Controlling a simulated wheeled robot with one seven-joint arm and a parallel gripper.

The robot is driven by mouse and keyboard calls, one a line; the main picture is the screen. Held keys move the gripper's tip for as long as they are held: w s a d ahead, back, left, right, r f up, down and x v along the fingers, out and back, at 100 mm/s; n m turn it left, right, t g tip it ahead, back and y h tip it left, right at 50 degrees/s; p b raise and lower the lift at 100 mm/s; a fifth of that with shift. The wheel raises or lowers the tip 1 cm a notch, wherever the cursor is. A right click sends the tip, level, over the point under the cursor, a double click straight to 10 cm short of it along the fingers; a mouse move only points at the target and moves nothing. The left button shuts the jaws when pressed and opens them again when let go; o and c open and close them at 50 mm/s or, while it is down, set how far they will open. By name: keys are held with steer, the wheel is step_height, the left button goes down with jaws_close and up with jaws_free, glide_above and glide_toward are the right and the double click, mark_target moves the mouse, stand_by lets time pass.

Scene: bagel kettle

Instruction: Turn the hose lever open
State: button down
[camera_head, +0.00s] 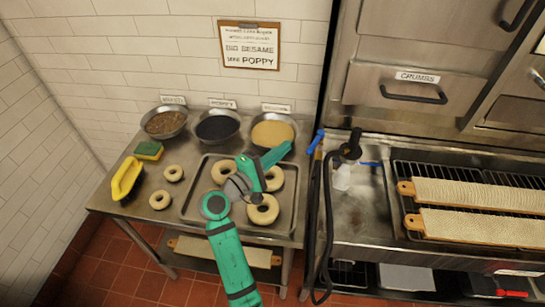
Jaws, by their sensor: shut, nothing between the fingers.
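A blue lever (317,141) stands at the left rim of the steel sink, beside the black hose (327,215). A second, smaller blue piece (371,163) sticks out to the right near the black spray head (351,147). I cannot tell for sure which blue piece is the hose lever. My teal arm reaches up from the bottom over the bagel tray. Its far end, my gripper (287,149), is shut and empty, in front of the right bowl. It appears a little left of the blue lever and apart from it, though depth is hard to judge.
Right of the sink (357,215), two long boards (480,228) lie on a rack. Drawers rise behind.

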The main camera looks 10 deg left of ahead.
mark_target(315, 146)
steer(key=shift+w+d+r, duration=0.1)
steer(key=shift+d+r, duration=0.05)
steer(key=shift+d, duration=0.75)
steer(key=shift+w+d+r, duration=0.1)
steer(key=shift+w+d, duration=0.05)
steer(key=shift+d, duration=0.7)
steer(key=shift+w+d+r, duration=0.1)
steer(key=shift+d+r, duration=0.05)
steer(key=shift+d, duration=0.75)
